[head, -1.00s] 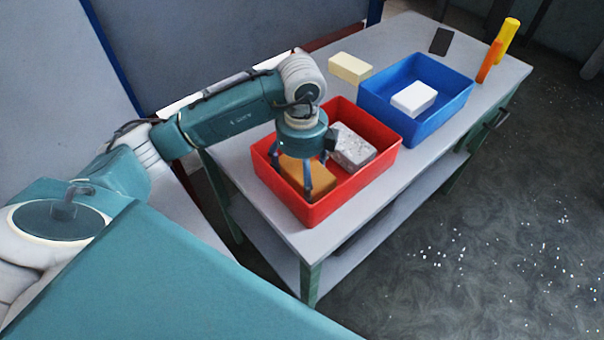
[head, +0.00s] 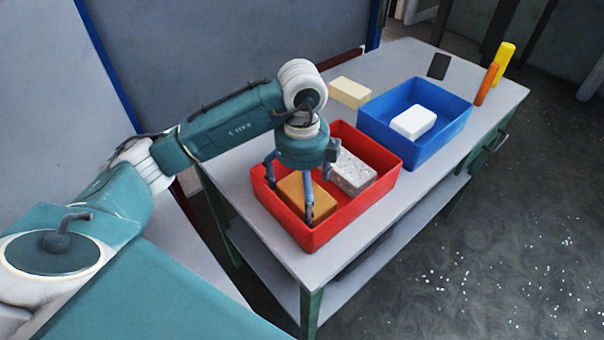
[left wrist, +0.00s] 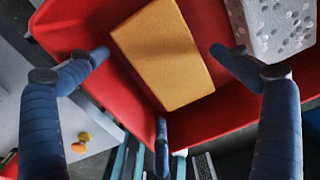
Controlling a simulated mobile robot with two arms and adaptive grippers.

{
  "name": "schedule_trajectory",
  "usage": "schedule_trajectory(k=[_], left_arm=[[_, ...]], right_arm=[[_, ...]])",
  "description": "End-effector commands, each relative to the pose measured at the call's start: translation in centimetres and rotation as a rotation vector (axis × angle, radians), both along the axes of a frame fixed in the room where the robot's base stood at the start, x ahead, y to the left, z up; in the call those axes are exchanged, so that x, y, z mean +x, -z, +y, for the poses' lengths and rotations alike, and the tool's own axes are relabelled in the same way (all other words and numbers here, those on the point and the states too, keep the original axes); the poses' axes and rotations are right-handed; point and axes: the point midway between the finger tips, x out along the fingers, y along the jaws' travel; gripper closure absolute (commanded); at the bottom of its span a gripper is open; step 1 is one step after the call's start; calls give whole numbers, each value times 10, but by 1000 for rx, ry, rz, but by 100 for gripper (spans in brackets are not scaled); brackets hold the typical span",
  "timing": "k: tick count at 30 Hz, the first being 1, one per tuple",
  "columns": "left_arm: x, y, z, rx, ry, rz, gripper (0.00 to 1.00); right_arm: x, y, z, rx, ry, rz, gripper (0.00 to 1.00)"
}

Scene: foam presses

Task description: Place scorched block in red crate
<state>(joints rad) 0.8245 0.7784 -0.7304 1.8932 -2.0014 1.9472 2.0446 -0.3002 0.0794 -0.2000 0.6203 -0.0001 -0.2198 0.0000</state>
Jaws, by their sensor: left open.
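The scorched block looks to be the orange-brown block (head: 305,196), which lies in the near left part of the red crate (head: 330,232). It also fills the middle of the left wrist view (left wrist: 163,55). A grey speckled block (head: 352,172) lies in the same crate, to the right of it. My left gripper (head: 298,183) is open over the orange-brown block, its fingers spread around it. In the left wrist view the fingers (left wrist: 160,72) stand apart from the block's sides. My right gripper is not in view.
A blue crate (head: 440,150) with a white block (head: 413,121) stands farther along the table (head: 415,62). A cream block (head: 350,92), a dark flat piece (head: 439,66), and orange (head: 486,84) and yellow (head: 503,62) upright pieces stand behind. White bits litter the floor at right.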

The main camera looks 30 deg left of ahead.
Motion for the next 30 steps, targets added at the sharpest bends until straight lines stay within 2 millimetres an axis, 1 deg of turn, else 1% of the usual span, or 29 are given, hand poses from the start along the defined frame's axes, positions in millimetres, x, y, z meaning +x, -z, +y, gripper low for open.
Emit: schedule_trajectory(k=[1,2,3,6,9,12,18,30], left_arm=[[2,-11,0,-2,0,-8,0],[2,-18,0,-1,1,-10,0],[2,-30,1,1,0,-10,0],[2,-51,1,2,0,-8,0],[1,-67,1,1,-1,-6,0],[1,-77,0,1,-1,-4,0],[0,-87,0,0,-1,-1,0],[0,-87,0,-1,-1,-1,0]], right_arm=[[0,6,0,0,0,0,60],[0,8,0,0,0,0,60],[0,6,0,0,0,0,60],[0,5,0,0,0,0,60],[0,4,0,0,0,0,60],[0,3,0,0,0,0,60],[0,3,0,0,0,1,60],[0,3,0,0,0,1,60]])
